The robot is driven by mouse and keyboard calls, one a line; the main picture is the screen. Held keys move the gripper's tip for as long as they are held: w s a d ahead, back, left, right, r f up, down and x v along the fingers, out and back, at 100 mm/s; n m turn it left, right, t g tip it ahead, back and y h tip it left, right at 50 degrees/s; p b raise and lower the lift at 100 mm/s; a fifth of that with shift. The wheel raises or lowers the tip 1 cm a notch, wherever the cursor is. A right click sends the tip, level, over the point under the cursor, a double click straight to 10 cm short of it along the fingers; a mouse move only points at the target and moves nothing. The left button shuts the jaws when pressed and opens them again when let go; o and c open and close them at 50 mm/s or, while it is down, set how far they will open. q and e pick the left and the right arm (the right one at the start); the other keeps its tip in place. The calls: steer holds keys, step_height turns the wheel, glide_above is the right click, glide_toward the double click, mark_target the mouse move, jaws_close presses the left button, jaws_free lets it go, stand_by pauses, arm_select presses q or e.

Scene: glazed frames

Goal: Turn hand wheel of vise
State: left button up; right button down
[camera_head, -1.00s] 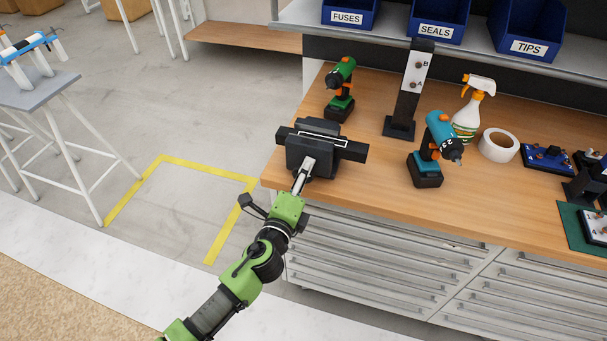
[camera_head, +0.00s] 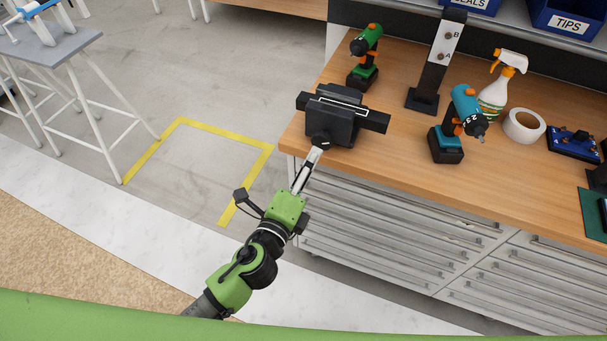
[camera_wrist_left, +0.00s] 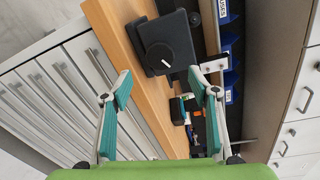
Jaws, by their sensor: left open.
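The black vise (camera_head: 342,112) sits at the left front corner of the wooden bench. Its dark round hand wheel (camera_head: 320,141) faces the front. In the left wrist view the wheel (camera_wrist_left: 159,56) is a black disc with a white line, on the black vise body (camera_wrist_left: 178,35). My left gripper (camera_head: 318,150) is just in front of the wheel in the head view. In the left wrist view my left gripper (camera_wrist_left: 162,88) is open, with its fingers apart and nothing between them. The wheel is ahead, roughly midway across the gap. My right gripper is not in view.
A green drill (camera_head: 365,60) and a black post marked A and B (camera_head: 433,65) stand behind the vise. A teal drill (camera_head: 455,125), spray bottle (camera_head: 495,95) and tape roll (camera_head: 523,125) stand to the right. Drawers (camera_head: 390,225) lie below the bench edge.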

arm_select(q)
steer(key=shift+v, duration=1.35)
